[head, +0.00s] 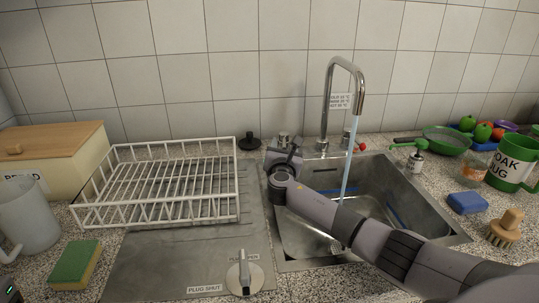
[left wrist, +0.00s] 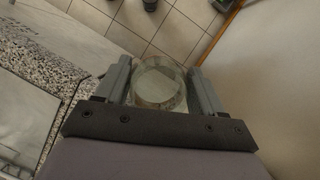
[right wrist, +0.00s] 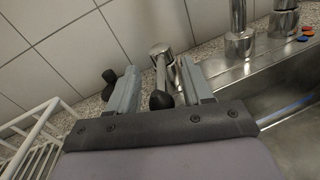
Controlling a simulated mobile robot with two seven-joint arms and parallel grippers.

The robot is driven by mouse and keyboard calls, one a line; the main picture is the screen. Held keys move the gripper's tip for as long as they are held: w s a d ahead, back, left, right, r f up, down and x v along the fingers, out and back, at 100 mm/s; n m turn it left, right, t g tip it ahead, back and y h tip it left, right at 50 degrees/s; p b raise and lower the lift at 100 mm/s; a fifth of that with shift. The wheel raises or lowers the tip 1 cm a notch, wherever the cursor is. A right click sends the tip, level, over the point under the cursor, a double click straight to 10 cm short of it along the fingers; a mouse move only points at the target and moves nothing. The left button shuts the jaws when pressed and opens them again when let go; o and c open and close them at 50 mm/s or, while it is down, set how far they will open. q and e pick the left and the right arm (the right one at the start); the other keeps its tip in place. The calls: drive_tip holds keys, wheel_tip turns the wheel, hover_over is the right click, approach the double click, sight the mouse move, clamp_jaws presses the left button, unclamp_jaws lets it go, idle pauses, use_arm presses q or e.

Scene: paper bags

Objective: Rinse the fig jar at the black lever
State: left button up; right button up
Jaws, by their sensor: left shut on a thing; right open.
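A clear glass jar (left wrist: 158,84) is between the fingers of my left gripper (left wrist: 160,88), which is shut on it; no label can be read. The jar and this gripper are not clearly seen in the head view. My right gripper (head: 287,158) is at the back left of the sink. In the right wrist view it is open (right wrist: 165,85), its fingers on either side of the black-tipped lever (right wrist: 160,98) on a chrome body. I cannot tell whether they touch. Water (head: 349,165) runs from the tall chrome tap (head: 328,100) into the steel sink (head: 430,205).
A white wire dish rack (head: 155,215) stands left of the sink. My right arm crosses above the basin. A sponge (head: 75,265), a pitcher (head: 28,215) and a bread box (head: 60,150) are at left. A blue sponge (head: 467,202) and brush (head: 506,228) are at right.

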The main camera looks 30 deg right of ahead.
drive_tip(key=v, duration=1.2)
drive_tip(key=shift+p, duration=0.35)
